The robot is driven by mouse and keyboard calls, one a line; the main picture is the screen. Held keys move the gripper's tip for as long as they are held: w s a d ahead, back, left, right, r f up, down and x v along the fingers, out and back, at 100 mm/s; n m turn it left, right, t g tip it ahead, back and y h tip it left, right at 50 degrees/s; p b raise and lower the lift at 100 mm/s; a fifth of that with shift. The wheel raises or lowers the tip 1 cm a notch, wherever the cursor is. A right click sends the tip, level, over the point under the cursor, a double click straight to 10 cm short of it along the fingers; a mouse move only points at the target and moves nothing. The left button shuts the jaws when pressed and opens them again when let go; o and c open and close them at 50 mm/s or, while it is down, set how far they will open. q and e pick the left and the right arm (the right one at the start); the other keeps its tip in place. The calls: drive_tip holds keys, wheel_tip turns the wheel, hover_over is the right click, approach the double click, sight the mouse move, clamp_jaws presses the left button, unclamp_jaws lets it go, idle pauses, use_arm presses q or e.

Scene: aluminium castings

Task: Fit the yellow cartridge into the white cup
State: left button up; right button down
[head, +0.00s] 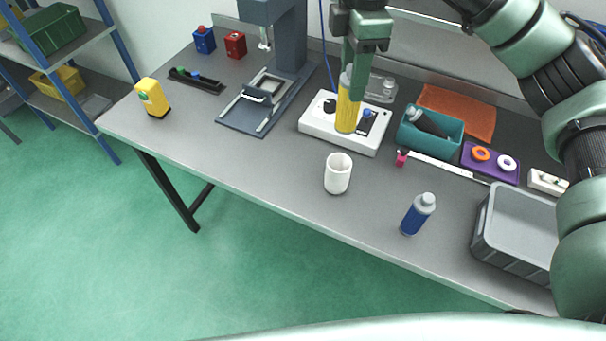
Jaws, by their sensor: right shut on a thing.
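The yellow cartridge (346,108) is held upright by its upper end in my right gripper (350,72), which is shut on it. In the picture the cartridge overlaps a white control box, and it appears to hang above the table. The white cup (337,175) stands upright on the table, in front of the cartridge and a little to its left. Its opening faces up and the cartridge is apart from it. The exact height of the cartridge is hard to tell. My left gripper does not show.
The white control box (314,127) with knobs stands behind the cup. A press (283,85) stands left. The table around the cup is clear.

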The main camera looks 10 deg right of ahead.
sight(349, 110)
wheel_tip(349, 110, down, 8)
drive_tip(key=shift+d+r, duration=0.1)
drive_tip(key=shift+r, duration=0.05)
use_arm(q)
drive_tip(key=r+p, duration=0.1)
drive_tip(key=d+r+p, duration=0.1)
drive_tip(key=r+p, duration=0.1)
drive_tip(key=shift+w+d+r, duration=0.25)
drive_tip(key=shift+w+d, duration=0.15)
use_arm(e)
wheel_tip(349, 110, down, 12)
drive_tip(key=shift+f, duration=0.2)
drive_tip(key=c, duration=0.9)
unclamp_jaws()
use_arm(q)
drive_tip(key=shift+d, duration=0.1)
